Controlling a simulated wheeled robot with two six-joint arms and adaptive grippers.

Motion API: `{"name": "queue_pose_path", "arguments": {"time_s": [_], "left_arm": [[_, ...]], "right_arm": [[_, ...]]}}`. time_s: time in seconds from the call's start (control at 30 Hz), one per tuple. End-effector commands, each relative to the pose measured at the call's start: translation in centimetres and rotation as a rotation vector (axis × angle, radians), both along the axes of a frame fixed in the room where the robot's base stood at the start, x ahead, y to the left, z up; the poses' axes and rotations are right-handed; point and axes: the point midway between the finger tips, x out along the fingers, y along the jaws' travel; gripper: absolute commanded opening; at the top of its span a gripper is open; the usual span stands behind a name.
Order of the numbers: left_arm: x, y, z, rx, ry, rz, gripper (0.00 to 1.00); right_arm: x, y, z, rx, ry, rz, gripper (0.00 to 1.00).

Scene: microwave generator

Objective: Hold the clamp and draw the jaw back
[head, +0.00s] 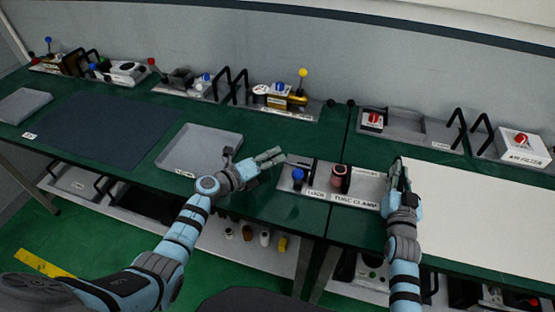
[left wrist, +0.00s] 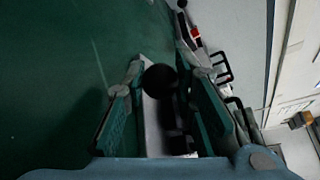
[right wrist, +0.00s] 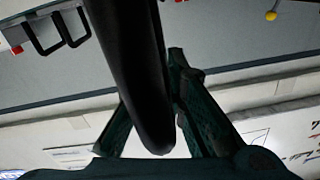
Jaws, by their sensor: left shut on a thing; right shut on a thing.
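The tube clamp unit stands on a grey base (head: 318,193) near the front edge of the bench. It carries a blue knob (head: 297,174) on the left and a dark red-topped cylinder (head: 339,176) in the middle. My left gripper (head: 278,158) is at the base's left end; in the left wrist view its fingers flank a black round-ended part (left wrist: 160,80) above a pale strip. My right gripper (head: 395,174) is at the base's right end. In the right wrist view it is shut on a thick black bar (right wrist: 130,70). Both grips are mostly hidden in the head view.
An empty grey tray (head: 200,150) and a dark mat (head: 95,130) lie to the left. A white board (head: 480,210) covers the bench to the right. Several handled units stand along the wall, including the air filter (head: 515,148). A shelf with small parts is below.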

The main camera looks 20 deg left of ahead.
Motion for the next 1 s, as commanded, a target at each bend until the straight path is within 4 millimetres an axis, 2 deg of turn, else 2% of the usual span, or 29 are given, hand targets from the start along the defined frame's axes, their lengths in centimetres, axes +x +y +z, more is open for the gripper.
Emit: {"name": "queue_pose_path", "arguments": {"time_s": [0.03, 0.13, 0.17, 0.2, 0.67, 0.77, 1.0], "left_arm": [[0.0, 0.4, -0.2, 0.008, 0.002, 0.008, 0.00], [0.0, 0.5, -0.2, 0.009, 0.002, 0.010, 0.00], [0.0, 0.5, -0.2, 0.009, 0.002, 0.010, 0.29], [0.0, 0.5, -0.2, 0.009, 0.002, 0.010, 0.34], [-0.5, 0.6, -0.1, 0.007, 0.000, 0.006, 0.34], [-2.0, 1.4, 0.3, 0.010, -0.001, 0.005, 0.34], [-7.8, 4.5, 1.7, 0.011, 0.000, 0.005, 0.34]], "right_arm": [[-0.2, -0.2, -0.9, -0.005, 0.021, -0.001, 0.00], [-0.2, -0.3, -0.9, -0.006, 0.021, -0.001, 0.00], [-0.2, -0.3, -0.9, -0.006, 0.021, -0.001, 0.00], [-0.2, -0.3, -0.9, -0.006, 0.021, -0.001, 0.00], [-0.2, -0.2, -0.9, -0.004, 0.021, 0.000, 0.00], [-0.2, -0.2, -0.9, -0.004, 0.021, 0.000, 0.00], [-0.2, -0.1, -0.9, -0.004, 0.021, 0.000, 0.00]]}}
